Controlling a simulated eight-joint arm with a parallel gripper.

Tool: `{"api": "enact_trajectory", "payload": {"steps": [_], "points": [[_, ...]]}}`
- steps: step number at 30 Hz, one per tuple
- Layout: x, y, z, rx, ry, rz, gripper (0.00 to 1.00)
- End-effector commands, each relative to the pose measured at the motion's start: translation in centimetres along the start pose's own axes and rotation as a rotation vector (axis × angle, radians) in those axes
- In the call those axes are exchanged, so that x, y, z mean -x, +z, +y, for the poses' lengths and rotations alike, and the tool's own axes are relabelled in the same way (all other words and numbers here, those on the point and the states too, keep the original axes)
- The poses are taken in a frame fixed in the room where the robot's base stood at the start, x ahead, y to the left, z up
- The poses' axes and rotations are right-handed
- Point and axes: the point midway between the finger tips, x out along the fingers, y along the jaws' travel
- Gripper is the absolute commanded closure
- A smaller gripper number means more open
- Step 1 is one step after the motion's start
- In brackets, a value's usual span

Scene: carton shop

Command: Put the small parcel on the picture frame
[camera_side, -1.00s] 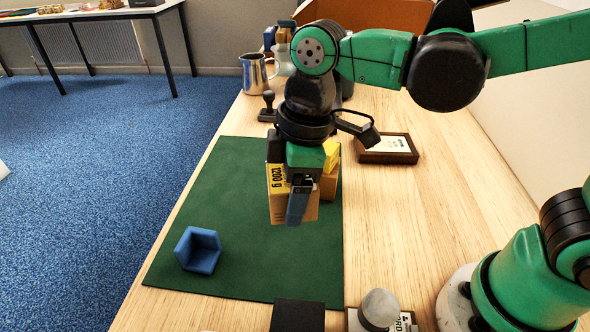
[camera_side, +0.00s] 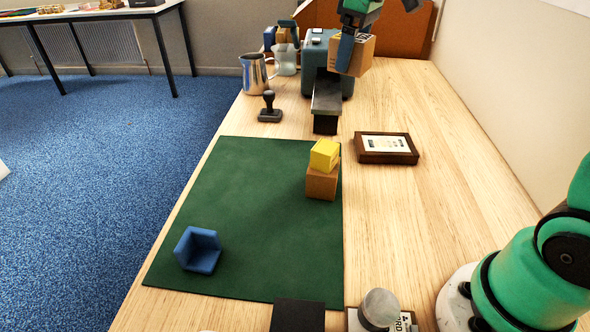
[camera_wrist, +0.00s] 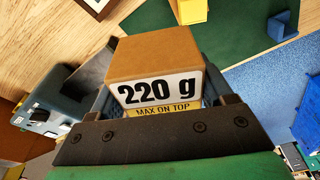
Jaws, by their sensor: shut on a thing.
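My gripper (camera_side: 350,48) is at the top of the side view, high above the back of the table, shut on a small brown parcel (camera_side: 362,57). In the wrist view the parcel (camera_wrist: 150,55) sits between the fingers, with a white label reading "220 g" and a yellow strip reading "MAX ON TOP". The picture frame (camera_side: 387,157), dark brown with a pale printed sheet, lies flat on the table right of the green mat, nearer the camera than my gripper and apart from it. A corner of a brown frame shows at the top of the wrist view.
On the green mat (camera_side: 240,225), a yellow block (camera_side: 325,154) rests on a brown box (camera_side: 321,184); a blue corner block (camera_side: 199,250) sits nearer. A blue-grey machine (camera_side: 315,62), a stamp (camera_side: 269,108) and a metal jug (camera_side: 254,73) stand behind. The table right of the frame is clear.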

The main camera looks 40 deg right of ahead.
Motion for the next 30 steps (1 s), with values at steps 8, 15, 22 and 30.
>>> {"api": "enact_trajectory", "payload": {"steps": [8, 15, 22, 30], "points": [[1.0, 4.8, 10.7, -0.3, 0.046, 0.0, 0.93], [0.1, 6.5, 12.8, -0.363, 0.055, 0.0, 0.93], [-5.2, 7.3, 12.7, -0.362, 0.055, 0.0, 0.93], [-12.0, 8.3, 12.7, -0.361, 0.055, 0.0, 0.93]]}}
